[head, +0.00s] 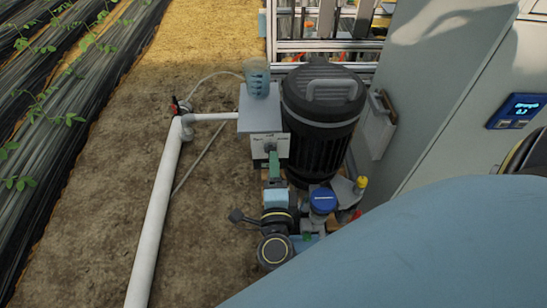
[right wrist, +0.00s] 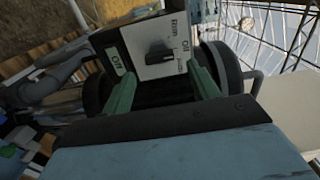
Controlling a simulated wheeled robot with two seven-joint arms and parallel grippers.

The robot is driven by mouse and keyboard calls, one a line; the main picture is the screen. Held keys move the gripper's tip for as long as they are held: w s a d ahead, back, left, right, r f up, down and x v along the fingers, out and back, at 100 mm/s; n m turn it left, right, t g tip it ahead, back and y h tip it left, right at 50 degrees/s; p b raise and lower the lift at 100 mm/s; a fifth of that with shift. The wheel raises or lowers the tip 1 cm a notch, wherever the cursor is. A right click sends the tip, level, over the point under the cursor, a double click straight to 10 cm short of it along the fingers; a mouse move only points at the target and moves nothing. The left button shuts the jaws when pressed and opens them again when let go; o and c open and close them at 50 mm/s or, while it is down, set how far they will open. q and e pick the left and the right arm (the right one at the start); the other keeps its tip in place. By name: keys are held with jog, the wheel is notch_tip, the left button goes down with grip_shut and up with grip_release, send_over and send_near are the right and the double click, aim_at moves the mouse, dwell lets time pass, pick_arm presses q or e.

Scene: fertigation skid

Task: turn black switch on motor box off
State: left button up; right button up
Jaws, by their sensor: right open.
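The motor box (head: 262,110) is a grey box with a pale front panel, standing left of a black ribbed motor (head: 322,110). In the right wrist view, the box's white panel (right wrist: 147,35) shows tilted, with lettering including "Off". The black switch (right wrist: 158,53) sits in the middle of this panel. My right gripper (right wrist: 163,86) is open, its two green fingers spread below and to either side of the switch, with nothing between them. In the head view, my right gripper (head: 273,160) is just in front of the panel. Contact cannot be told. My left gripper is not in view.
A white pipe (head: 160,205) with a red-handled valve (head: 176,105) runs left of the box. A blue-capped fitting (head: 323,200) is close on the right. A grey cabinet (head: 440,90) stands at the right. Bare soil lies to the left.

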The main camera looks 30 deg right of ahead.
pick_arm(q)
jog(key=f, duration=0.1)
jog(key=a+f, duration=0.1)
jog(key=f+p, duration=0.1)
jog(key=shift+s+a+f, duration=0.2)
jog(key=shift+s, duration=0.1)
pick_arm(e)
jog(key=v, duration=1)
